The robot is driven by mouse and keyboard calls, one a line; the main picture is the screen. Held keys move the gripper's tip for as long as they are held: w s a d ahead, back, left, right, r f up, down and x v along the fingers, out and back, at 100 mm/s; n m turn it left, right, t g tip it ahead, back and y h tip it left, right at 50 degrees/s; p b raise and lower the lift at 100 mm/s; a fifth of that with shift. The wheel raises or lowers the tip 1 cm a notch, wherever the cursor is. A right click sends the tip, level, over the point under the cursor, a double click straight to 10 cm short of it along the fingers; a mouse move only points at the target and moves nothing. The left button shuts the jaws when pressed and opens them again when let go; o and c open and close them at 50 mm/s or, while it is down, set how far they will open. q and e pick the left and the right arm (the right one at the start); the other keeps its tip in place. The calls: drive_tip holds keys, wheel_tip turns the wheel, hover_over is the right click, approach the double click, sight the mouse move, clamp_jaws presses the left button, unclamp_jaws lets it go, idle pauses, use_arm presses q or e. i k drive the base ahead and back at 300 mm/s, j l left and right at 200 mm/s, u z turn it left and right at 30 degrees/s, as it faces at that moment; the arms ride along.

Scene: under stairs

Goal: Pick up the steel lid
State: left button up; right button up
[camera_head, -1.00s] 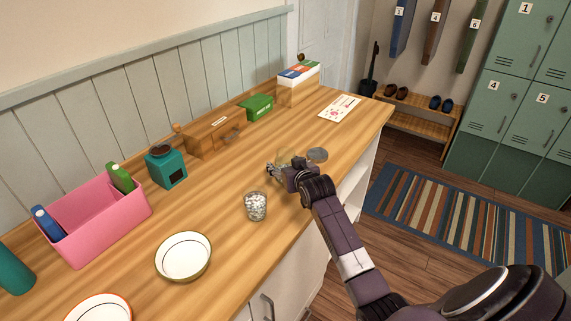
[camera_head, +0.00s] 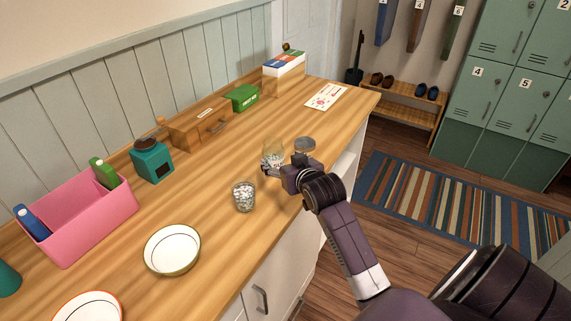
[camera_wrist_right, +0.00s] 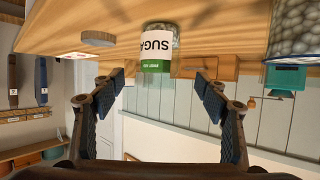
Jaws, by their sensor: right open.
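The steel lid (camera_head: 305,144) is a small grey disc near the right edge of the wooden counter, just beyond my right gripper. In the right wrist view, which looks upside down, the lid (camera_wrist_right: 98,39) lies flat at the upper left, apart from the fingers. My right gripper (camera_head: 270,166) is over the counter, open and empty. Its two fingers (camera_wrist_right: 160,82) are spread wide in the wrist view. A glass jar labelled sugar (camera_wrist_right: 158,50) shows between and beyond them; it also stands beside the lid in the head view (camera_head: 273,148). My left gripper is not in view.
A glass of pale pebbles (camera_head: 244,198) stands left of my gripper. A bowl (camera_head: 172,250), pink bin (camera_head: 95,225), teal grinder (camera_head: 152,162), wooden box (camera_head: 200,128), green box (camera_head: 243,98) and card (camera_head: 325,97) are on the counter.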

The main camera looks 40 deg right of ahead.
sight(308, 145)
drive_tip(key=z, duration=1.3)
